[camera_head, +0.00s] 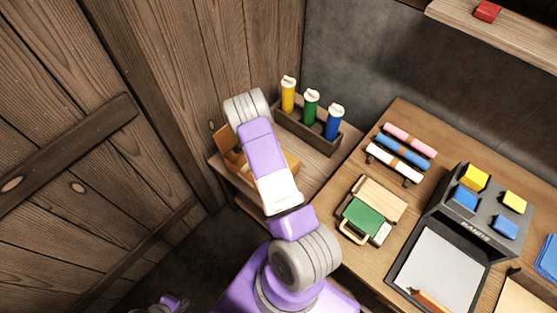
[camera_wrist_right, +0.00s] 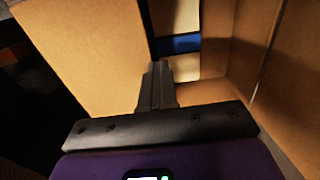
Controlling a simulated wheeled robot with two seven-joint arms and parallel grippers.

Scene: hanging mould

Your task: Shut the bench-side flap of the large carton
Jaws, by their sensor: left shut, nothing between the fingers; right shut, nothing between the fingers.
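The large carton (camera_head: 232,160) stands open on the low shelf at the back left in the head view, largely covered by my right arm. In the right wrist view, a broad cardboard panel (camera_wrist_right: 85,55) rises at the left and another cardboard wall (camera_wrist_right: 255,60) stands at the right. I cannot tell which one is the bench-side flap. My right gripper (camera_wrist_right: 158,70) is shut and empty between these panels; contact is unclear. In the head view it is hidden behind its arm. My left gripper (camera_head: 172,302) is shut, low at the bottom left edge, far from the carton.
A rack with yellow, green and blue bottles (camera_head: 311,108) stands just behind the carton. The workbench (camera_head: 350,255) at the right holds rolls (camera_head: 402,150), a green-topped item (camera_head: 365,218) and a dark case (camera_head: 440,250). A plank wall (camera_head: 60,150) fills the left.

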